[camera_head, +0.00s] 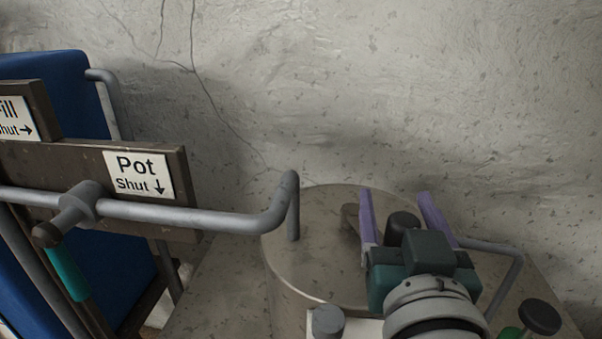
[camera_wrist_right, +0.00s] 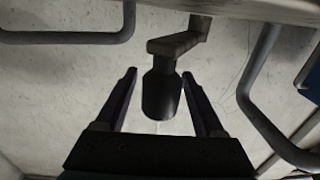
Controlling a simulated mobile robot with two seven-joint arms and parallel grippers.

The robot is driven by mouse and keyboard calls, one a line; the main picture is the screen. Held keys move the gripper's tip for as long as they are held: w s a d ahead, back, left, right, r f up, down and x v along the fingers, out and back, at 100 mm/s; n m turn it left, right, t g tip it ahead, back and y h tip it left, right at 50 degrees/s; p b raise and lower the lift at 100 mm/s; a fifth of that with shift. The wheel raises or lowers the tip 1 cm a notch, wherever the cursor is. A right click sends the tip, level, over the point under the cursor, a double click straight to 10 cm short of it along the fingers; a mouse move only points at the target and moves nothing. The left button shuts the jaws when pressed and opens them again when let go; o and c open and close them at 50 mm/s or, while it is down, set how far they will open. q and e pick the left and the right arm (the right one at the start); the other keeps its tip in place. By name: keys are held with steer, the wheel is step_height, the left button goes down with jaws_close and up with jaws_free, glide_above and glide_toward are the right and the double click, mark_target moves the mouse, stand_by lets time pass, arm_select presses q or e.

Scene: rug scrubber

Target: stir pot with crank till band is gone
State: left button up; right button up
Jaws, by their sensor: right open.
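The pot (camera_head: 320,275) is a wide grey metal drum with a flat lid, standing against the wall in the head view. On its lid is a crank with a brown arm (camera_head: 350,216) and a dark upright grip (camera_head: 403,224). My right gripper (camera_head: 395,194), with purple fingers, is open over the lid with the crank grip between its fingers. In the right wrist view the grip (camera_wrist_right: 161,96) stands between the two fingers, with gaps on both sides, and the crank arm (camera_wrist_right: 180,42) lies beyond the fingertips. No band can be made out. My left gripper is not in view.
A grey pipe (camera_head: 190,214) runs from the left and bends down to the lid. Its valve handle (camera_head: 68,217) sits below a "Pot Shut" sign (camera_head: 139,174). A blue tank (camera_head: 60,100) stands behind. Another bent pipe (camera_head: 512,270) and a dark knob (camera_head: 540,316) are at right.

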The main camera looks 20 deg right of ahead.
steer(key=shift+c, duration=0.3)
jaws_close()
stand_by(1.1)
